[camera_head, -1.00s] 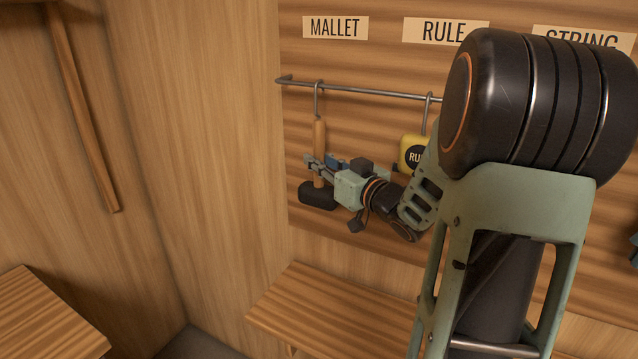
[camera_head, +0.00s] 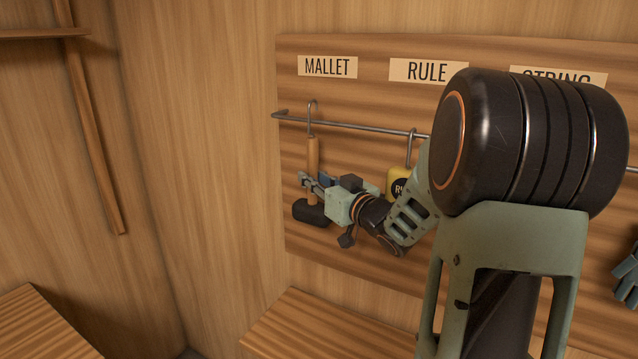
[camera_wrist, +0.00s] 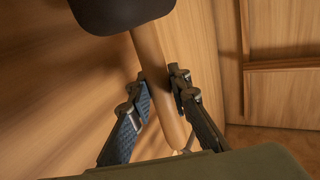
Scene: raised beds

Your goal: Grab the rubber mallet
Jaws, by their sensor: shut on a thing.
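The rubber mallet has a wooden handle (camera_head: 313,155) and a black head (camera_head: 311,213). It hangs head down from a hook on the metal rail (camera_head: 350,126), under the MALLET label (camera_head: 328,67). My gripper (camera_head: 313,183) is shut around the lower handle, just above the head. In the wrist view the mallet handle (camera_wrist: 150,60) passes between the two fingers of my gripper (camera_wrist: 160,98), and the black head (camera_wrist: 115,12) shows at the top edge. The mallet still appears to be on its hook.
A yellow rule (camera_head: 397,184) hangs just right of my gripper, partly hidden by my arm. A glove (camera_head: 627,277) hangs at the far right. A wooden bench (camera_head: 300,325) stands below the board. A wooden side wall is close on the left.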

